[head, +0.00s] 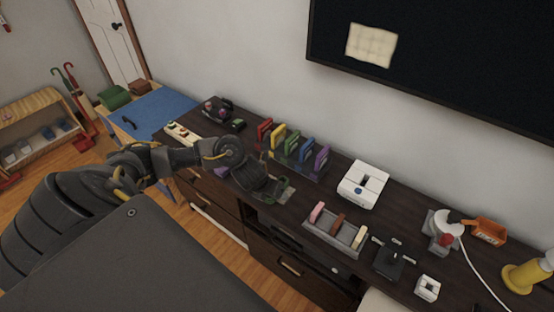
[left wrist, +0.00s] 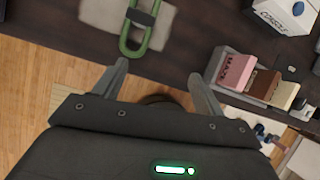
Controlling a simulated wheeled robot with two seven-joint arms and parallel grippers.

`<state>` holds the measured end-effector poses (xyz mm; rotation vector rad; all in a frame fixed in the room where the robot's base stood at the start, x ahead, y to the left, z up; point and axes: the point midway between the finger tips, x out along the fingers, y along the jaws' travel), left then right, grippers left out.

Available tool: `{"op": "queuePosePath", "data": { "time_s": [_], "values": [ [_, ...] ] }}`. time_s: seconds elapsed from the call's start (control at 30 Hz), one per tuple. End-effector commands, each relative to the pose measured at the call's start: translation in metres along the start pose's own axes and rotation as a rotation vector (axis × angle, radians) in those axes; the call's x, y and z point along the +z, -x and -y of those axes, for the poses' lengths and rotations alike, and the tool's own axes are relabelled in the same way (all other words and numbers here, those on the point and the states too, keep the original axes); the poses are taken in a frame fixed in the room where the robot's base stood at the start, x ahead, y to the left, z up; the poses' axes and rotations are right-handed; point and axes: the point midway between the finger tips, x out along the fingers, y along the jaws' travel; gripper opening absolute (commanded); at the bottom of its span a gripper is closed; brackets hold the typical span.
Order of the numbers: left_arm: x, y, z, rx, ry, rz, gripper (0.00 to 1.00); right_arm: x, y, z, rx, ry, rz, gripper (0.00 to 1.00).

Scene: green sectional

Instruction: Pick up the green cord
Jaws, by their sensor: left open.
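The green cord (left wrist: 148,40) shows in the left wrist view as a narrow loop with a black band across it. It lies on a pale mat (left wrist: 96,18) on the dark cabinet top; its far end is cut off by the frame. In the head view I cannot make the cord out behind my left gripper (head: 270,190), though the mat's edge (head: 289,192) shows. My left gripper is open and empty, its fingers (left wrist: 158,71) pointing toward the cord's near end, which lies beyond them and slightly left. My right gripper is not in view.
A tray with pink, brown and cream blocks (head: 335,232) stands to the right. A row of coloured upright holders (head: 293,148) stands behind the gripper. A white box (head: 363,185) is to the right of it. The cabinet's front edge drops to the wooden floor (head: 222,243).

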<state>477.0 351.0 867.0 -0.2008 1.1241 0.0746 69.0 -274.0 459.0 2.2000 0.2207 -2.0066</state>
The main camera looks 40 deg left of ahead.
Motion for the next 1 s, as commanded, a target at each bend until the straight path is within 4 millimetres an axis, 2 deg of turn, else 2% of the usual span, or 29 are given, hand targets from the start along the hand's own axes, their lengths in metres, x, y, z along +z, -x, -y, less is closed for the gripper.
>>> {"op": "queuePosePath", "data": {
  "time_s": [0.03,0.1,0.2,0.37,0.6,0.7,1.0],
  "values": [
    [0.007,0.004,-0.017,0.029,-0.059,-0.012,0.71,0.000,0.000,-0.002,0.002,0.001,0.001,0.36],
    [0.011,0.008,-0.031,0.053,-0.116,-0.032,0.71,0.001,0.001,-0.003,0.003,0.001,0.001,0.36],
    [0.013,0.010,-0.040,0.068,-0.153,-0.046,0.71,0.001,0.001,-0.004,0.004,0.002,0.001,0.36],
    [0.011,0.003,-0.041,0.068,-0.157,-0.051,0.71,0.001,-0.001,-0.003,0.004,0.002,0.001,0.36],
    [0.009,-0.034,-0.043,0.067,-0.152,-0.051,0.71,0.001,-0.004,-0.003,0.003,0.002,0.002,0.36],
    [0.009,-0.043,-0.043,0.067,-0.153,-0.049,0.71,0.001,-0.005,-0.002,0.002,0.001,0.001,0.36],
    [0.007,-0.055,-0.044,0.067,-0.151,-0.050,0.71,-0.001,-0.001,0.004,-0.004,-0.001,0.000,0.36]
  ]
}}
